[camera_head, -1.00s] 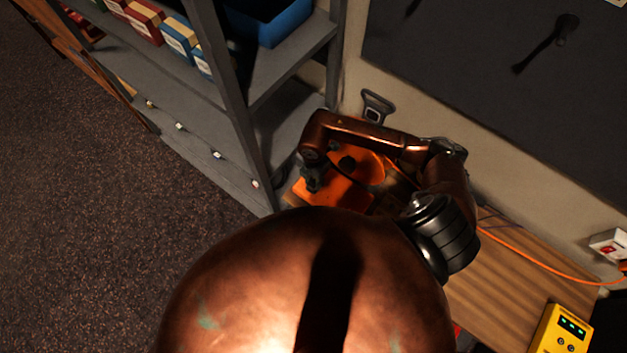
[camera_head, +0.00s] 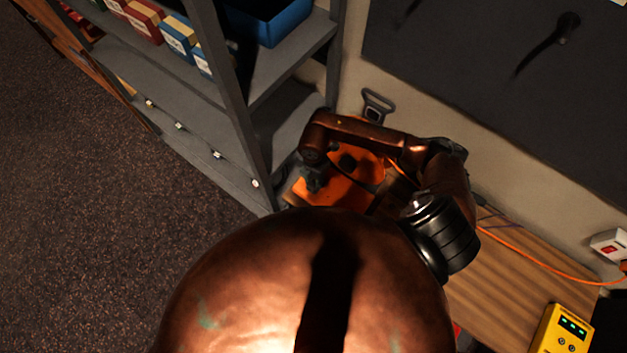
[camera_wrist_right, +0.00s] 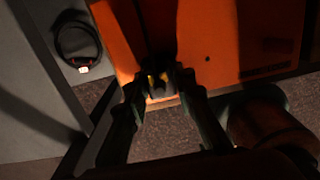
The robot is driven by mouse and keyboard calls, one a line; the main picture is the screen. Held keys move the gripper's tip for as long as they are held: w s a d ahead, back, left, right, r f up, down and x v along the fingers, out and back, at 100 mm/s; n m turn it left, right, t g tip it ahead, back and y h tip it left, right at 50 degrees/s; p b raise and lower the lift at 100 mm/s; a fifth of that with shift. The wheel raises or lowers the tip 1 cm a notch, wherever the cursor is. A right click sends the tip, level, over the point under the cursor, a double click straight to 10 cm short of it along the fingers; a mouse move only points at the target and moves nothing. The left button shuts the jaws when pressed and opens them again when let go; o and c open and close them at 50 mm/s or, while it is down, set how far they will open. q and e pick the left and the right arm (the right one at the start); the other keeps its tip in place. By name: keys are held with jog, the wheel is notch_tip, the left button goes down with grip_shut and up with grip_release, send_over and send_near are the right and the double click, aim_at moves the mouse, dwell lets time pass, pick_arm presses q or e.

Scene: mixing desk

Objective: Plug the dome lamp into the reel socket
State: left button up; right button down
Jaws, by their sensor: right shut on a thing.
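The orange reel (camera_head: 345,192) stands at the far end of the wooden bench, partly hidden under my right arm. Its orange body fills the top of the right wrist view (camera_wrist_right: 213,35). My right gripper (camera_head: 312,182) is over the reel's left part. In the right wrist view the gripper (camera_wrist_right: 158,84) is shut on a small dark plug (camera_wrist_right: 157,81) with yellowish spots, at the lower edge of the orange face. I cannot tell whether the plug is in a socket. I cannot make out the dome lamp. My left gripper is out of view.
A grey shelf unit (camera_head: 250,120) with boxes and a blue bin (camera_head: 275,20) stands close left of the reel. A black coiled cable (camera_wrist_right: 75,38) lies on a grey surface. An orange cable (camera_head: 530,265) crosses the bench; a yellow device (camera_head: 562,330) sits at right.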

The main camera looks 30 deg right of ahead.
jog(key=shift+f, duration=0.35)
jog(key=c, duration=1.5)
grip_release()
jog(key=shift+c, duration=0.2)
notch_tip(320, 180, up, 12)
